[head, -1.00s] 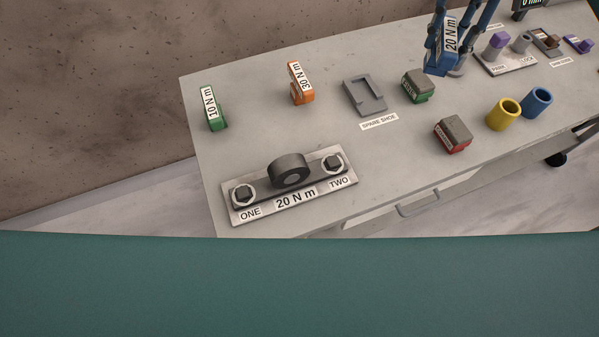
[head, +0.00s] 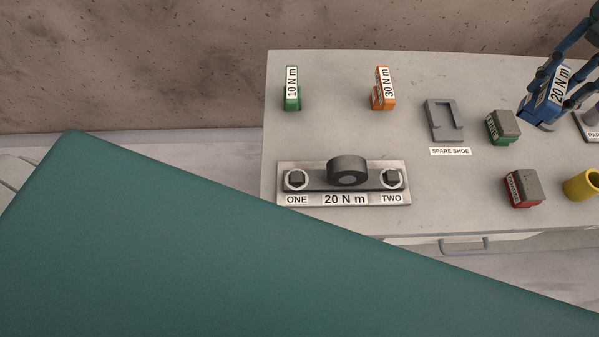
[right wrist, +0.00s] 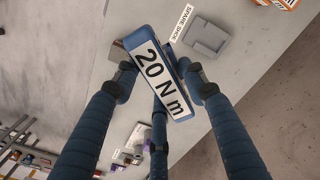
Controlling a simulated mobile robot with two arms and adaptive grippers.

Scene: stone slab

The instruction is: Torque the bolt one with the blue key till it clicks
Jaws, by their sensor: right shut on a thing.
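The blue key (head: 546,104), labelled 20 N m, is in my right gripper (head: 562,92) at the right of the head view. The gripper is shut on it, with fingers on both sides. In the right wrist view the key (right wrist: 160,75) lies between the fingers, label facing the camera. Bolt one (head: 297,180) is the left hex bolt on a metal plate (head: 318,199) labelled 20 N m. Bolt two (head: 391,179) is at its right end. The key is well to the right of the plate, apart from both bolts. My left gripper is not in view.
A green 10 N m key (head: 292,90) and an orange 30 N m key (head: 384,90) stand behind the plate. A grey spare shoe (head: 445,134), green block (head: 504,127), red block (head: 523,190) and yellow cylinder (head: 583,185) lie to the right. Bare bench surrounds the plate.

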